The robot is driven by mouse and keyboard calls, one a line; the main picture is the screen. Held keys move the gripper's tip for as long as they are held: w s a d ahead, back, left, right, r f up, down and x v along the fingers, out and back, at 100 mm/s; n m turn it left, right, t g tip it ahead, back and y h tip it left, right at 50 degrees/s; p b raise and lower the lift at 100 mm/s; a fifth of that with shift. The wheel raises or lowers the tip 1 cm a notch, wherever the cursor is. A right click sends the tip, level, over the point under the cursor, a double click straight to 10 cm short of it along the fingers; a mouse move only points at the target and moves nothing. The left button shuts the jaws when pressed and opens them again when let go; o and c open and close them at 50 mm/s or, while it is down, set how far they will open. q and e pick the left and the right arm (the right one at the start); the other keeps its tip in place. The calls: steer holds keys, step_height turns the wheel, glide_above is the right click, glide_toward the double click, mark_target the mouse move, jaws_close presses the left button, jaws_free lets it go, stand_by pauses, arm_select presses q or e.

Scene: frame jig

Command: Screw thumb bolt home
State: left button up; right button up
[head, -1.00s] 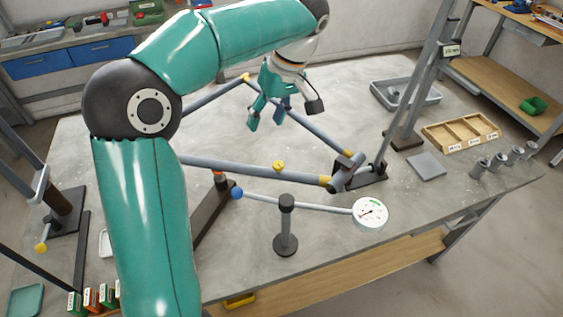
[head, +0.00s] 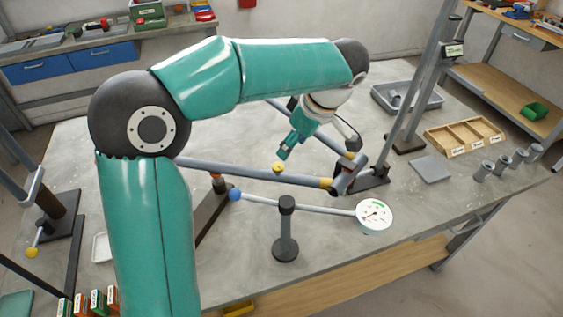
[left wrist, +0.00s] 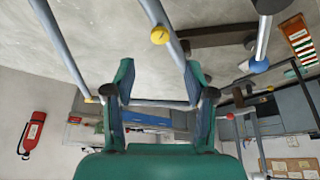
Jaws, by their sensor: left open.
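The yellow thumb bolt (head: 278,168) stands on the near grey tube (head: 235,168) of the frame. It also shows in the left wrist view (left wrist: 159,35), on the slanting tube beyond the fingertips. My left gripper (head: 284,154) hangs just above and slightly right of the bolt in the head view. In the left wrist view its two teal fingers (left wrist: 158,75) are spread apart with nothing held, and the bolt lies beyond them. I cannot tell how far the bolt is screwed in. My right gripper is in no view.
A white dial gauge (head: 374,215) and a rod with a blue ball (head: 235,195) lie in front of the tube, near a black post (head: 286,235). A grey upright (head: 415,95) rises at the right. A wooden tray (head: 464,136) and grey cylinders stand further right.

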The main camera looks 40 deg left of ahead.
mark_target(279, 166)
arm_select(q)
steer(key=x, duration=0.9)
steer(key=shift+p, duration=0.4)
jaws_close()
